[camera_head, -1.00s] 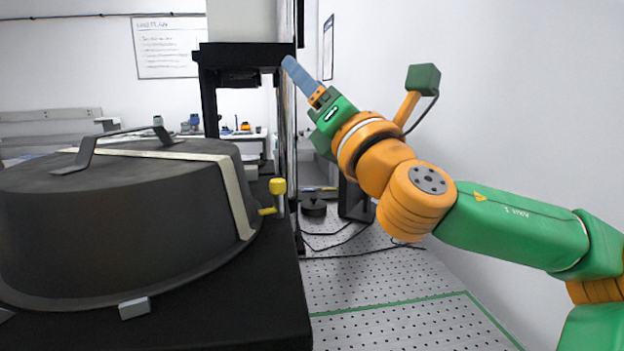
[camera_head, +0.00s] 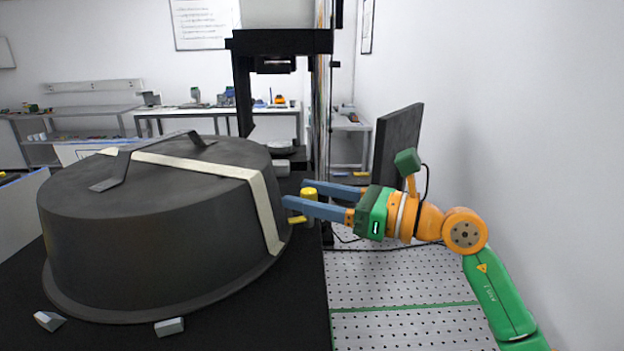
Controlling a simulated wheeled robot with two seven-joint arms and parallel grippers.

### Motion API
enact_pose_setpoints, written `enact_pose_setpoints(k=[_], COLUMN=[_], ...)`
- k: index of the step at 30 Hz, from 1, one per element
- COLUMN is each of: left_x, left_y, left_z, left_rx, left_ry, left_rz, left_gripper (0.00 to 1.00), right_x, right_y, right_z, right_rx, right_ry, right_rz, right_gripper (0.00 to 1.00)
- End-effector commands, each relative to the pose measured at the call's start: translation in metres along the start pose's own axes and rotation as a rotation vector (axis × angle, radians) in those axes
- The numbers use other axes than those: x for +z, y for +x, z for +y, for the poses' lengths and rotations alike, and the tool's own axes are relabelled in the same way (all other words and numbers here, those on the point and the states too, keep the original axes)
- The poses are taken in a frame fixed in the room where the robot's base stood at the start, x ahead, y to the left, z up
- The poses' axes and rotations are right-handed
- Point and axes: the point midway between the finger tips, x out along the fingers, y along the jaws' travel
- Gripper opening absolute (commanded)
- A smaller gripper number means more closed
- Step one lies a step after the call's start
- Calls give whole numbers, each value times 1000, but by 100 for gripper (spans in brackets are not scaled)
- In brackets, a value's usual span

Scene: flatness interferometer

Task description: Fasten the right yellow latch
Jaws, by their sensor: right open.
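The right yellow latch (camera_head: 308,192) stands at the right edge of the black table, beside the large dark lid. Its yellow knob is upright, and a small yellow tab (camera_head: 297,220) points left toward the lid's base. My right gripper (camera_head: 294,193) comes in from the right with its two blue-grey fingers apart. The near finger passes in front of the latch post and the far finger shows behind it, so the latch lies between or close to the fingers. Whether they touch it I cannot tell. My left gripper is out of view.
The dark round lid (camera_head: 160,235) with a handle and a pale strap fills the left of the black table (camera_head: 260,315). Small grey blocks (camera_head: 169,327) lie at its front. A black frame (camera_head: 243,95) stands behind.

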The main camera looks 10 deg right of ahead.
Motion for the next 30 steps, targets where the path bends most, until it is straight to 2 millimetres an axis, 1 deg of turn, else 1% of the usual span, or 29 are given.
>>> enact_pose_setpoints(k=[2, 8, 9, 11, 12, 15, 20, 26, 30], left_x=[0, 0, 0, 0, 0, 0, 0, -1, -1], left_y=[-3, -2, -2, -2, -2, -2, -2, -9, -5], left_z=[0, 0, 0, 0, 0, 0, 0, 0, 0], left_rx=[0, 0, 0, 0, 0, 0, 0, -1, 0], left_ry=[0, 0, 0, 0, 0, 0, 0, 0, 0], left_rz=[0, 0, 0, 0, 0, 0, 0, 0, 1], left_gripper=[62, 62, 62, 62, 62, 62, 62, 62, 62], right_x=[1, -1, -1, -1, -1, -1, -1, -1, -4], right_y=[4, 5, 4, 4, 4, 4, 4, 5, 6], right_z=[0, 0, 0, 0, 0, 0, 0, 1, 3], right_rx=[1, 0, 0, 0, 0, 0, -9, -153, -247], right_ry=[0, -1, -1, -1, -1, -1, -2, -7, -6], right_rz=[0, -1, -1, -1, -1, -1, 2, 8, 4], right_gripper=[62, 62, 51, 35, 24, 0, 0, 0, 0])
